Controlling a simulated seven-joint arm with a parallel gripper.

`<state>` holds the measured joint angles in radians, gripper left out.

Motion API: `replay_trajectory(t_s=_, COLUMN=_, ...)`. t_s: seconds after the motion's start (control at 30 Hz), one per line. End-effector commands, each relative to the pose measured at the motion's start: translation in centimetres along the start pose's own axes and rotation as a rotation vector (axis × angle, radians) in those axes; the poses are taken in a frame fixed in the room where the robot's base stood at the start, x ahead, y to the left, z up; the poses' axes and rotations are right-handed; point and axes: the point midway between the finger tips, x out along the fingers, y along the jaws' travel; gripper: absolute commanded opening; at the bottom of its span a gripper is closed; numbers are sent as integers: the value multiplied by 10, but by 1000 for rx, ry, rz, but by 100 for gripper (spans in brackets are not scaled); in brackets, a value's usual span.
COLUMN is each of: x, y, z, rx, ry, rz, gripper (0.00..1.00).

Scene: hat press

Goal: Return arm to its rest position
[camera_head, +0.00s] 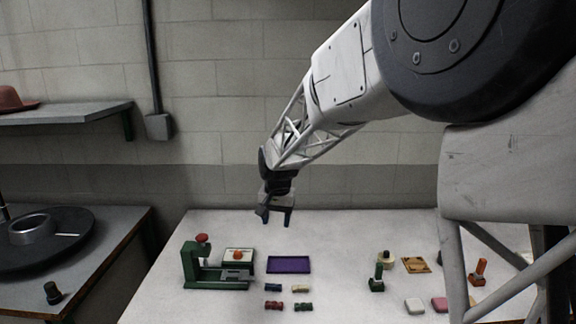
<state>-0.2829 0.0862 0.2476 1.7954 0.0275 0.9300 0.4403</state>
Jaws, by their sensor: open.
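My gripper (276,217) hangs at the end of my arm above the far part of the white table (340,290). Its two fingers point down and are apart, with nothing between them. The gripper is clear of the tabletop and touches no object. A purple tray (289,264) with a dark rim lies on the table below it, a little nearer to me. My arm comes in from the upper right and hides part of the wall and the table's right side.
A green press (215,275) with a red knob stands at the left of the table, beside a white plate (238,255) with an orange piece. Several small coloured pieces lie in front of the tray. A green stand (376,279) and a wooden board (416,265) are at the right.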

Motion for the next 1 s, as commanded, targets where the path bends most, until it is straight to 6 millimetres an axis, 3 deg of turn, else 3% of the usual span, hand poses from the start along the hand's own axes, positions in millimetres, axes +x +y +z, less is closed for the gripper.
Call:
replay_trajectory(t_s=0.1, x=-20, y=25, z=19, rx=-8, ry=13, rz=-2, gripper=55)
replay_trajectory(t_s=0.5, x=-68, y=102, z=91, rx=-42, ry=49, rz=-2, gripper=55)
replay_trajectory(t_s=1.0, x=-100, y=186, z=196, rx=-85, ry=94, rz=7, gripper=55)
